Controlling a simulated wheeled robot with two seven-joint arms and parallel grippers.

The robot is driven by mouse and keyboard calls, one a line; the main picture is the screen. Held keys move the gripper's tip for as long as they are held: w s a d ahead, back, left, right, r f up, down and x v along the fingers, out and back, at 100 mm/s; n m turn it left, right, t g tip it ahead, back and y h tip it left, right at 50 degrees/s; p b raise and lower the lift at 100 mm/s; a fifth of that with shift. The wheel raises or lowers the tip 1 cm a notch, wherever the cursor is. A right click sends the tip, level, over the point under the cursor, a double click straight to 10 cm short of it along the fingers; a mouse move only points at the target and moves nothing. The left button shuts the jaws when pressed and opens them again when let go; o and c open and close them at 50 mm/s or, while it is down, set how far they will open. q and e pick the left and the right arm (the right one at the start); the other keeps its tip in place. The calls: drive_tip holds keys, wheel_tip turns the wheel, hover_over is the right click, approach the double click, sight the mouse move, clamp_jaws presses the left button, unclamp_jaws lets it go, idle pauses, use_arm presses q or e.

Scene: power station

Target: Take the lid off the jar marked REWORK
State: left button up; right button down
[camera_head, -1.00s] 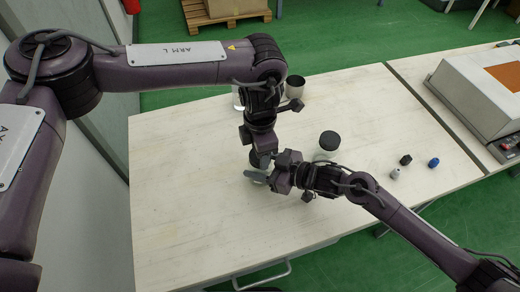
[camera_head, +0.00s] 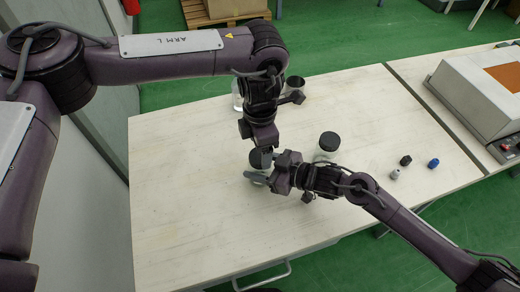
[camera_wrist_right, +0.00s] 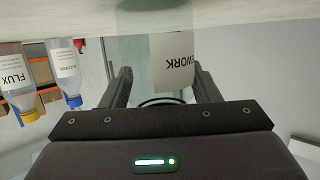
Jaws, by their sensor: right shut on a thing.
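The jar marked REWORK (camera_wrist_right: 172,62) is between the two fingers of my right gripper (camera_wrist_right: 160,88) in the right wrist view, its label upside down there. In the head view the clear jar (camera_head: 257,179) stands on the table, and my right gripper (camera_head: 264,178) is shut on it from the right. My left gripper (camera_head: 262,157) hangs just above and behind the jar, at the end of the arm from the left. Its fingertips are dark and small, so I cannot tell whether it holds anything.
Another jar with a dark lid (camera_head: 328,145) stands to the right. A clear container (camera_head: 238,96) and a dark cup (camera_head: 295,86) are behind my left forearm. Small blue, black and grey pieces lie at right. FLUX (camera_wrist_right: 14,80) and another bottle (camera_wrist_right: 66,72) show in the wrist view. The table front is clear.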

sight(260, 155)
use_arm(q)
wheel_tip(260, 155, up, 2)
drive_tip(key=shift+r, duration=0.1)
drive_tip(key=shift+c, duration=0.3)
drive_tip(key=m, duration=0.2)
drive_tip(key=r+m, duration=0.1)
drive_tip(key=m, duration=0.3)
drive_tip(key=r+m, duration=0.1)
drive_tip(key=m, duration=0.3)
drive_tip(key=r+m, duration=0.1)
drive_tip(key=m, duration=0.1)
drive_tip(key=shift+m, duration=0.7)
drive_tip(key=shift+f, duration=3.9)
